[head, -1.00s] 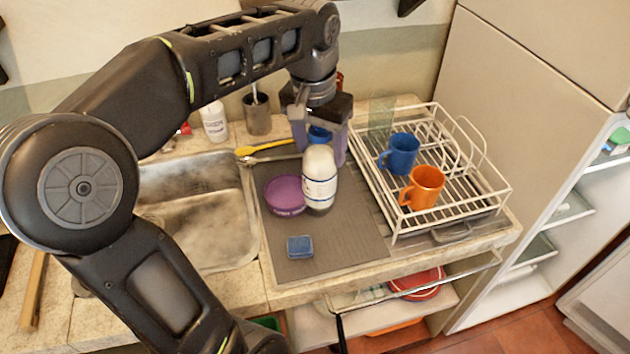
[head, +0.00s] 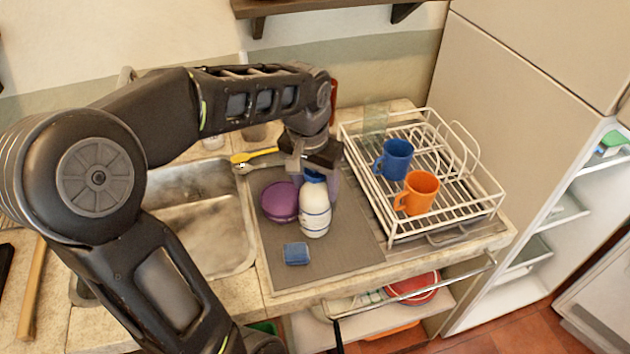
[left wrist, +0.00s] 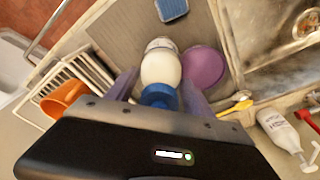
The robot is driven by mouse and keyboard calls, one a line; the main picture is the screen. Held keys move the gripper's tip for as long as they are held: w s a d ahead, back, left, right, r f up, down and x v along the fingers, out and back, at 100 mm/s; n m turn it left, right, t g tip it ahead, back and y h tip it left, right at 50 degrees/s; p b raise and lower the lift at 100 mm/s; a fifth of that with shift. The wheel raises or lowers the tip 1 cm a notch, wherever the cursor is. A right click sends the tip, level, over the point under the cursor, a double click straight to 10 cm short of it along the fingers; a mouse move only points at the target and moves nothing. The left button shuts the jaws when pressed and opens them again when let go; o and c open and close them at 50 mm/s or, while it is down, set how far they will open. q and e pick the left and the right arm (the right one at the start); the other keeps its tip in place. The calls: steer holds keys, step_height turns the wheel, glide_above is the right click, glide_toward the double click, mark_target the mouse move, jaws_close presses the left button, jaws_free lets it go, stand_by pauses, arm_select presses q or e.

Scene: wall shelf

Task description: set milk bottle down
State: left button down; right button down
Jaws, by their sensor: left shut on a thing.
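The milk bottle (head: 314,211) is white with blue lines and a blue cap. It is roughly upright over the grey mat (head: 345,253) beside the sink; I cannot tell whether its base touches the mat. My left gripper (head: 319,178) is shut on it near the cap, reaching in from behind. In the left wrist view, the bottle (left wrist: 161,68) lies between the two fingers (left wrist: 160,92), with the blue cap closest to the camera. My right gripper is not in view.
A purple bowl (head: 281,202) is close to the bottle's left, and a blue sponge (head: 296,254) lies in front. A dish rack (head: 438,228) with a blue mug (head: 395,158) and an orange mug (head: 419,193) stands right. The sink (head: 196,240) is left. The mat's front right is clear.

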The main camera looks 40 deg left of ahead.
arm_select(q)
steer(key=c, duration=0.8)
jaws_free()
steer(key=shift+f, duration=0.15)
steer(key=shift+c, duration=0.2)
steer(key=o, duration=0.5)
steer(key=shift+c, duration=0.2)
steer(key=r, duration=0.4)
steer(key=s+r, duration=0.1)
steer(key=r, duration=0.3)
steer(key=s+r, duration=0.1)
steer(key=r, duration=0.3)
steer(key=shift+d+r+b, duration=0.15)
steer(key=shift+d+b, duration=0.05)
steer(key=shift+b, duration=0.15)
steer(key=shift+w, duration=0.1)
